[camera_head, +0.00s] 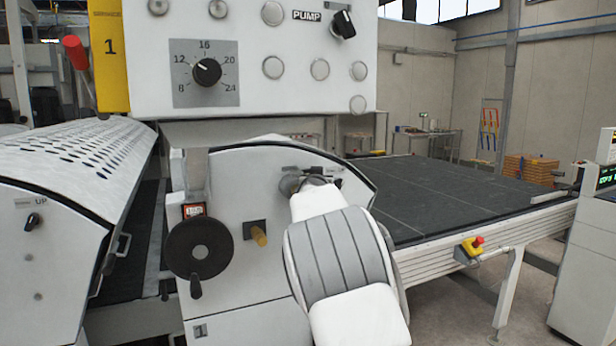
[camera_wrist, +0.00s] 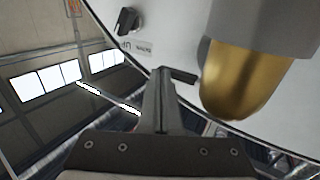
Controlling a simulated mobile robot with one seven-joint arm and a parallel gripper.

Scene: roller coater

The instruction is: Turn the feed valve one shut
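No label reading "feed valve one" is legible. A small dark lever (camera_wrist: 181,76) on the white machine face shows just past my fingertips in the wrist view; it may be the valve handle. My gripper (camera_wrist: 163,75) has its two fingers together, with no object seen between them. I cannot tell whether the tips touch the lever. A large brass-coloured rounded end (camera_wrist: 235,85) on a grey cylinder is close on the right. In the head view my white arm reaches to the side panel (camera_head: 235,185) and hides most of the gripper and the spot it faces.
The side panel carries a black handwheel (camera_head: 199,247) and a brass-coloured knob (camera_head: 259,236), left of my arm. Above is a control box with a dial (camera_head: 206,72) and a PUMP switch (camera_head: 343,24). A dark conveyor bed (camera_head: 460,195) stretches right, with a red-and-yellow stop button (camera_head: 470,247).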

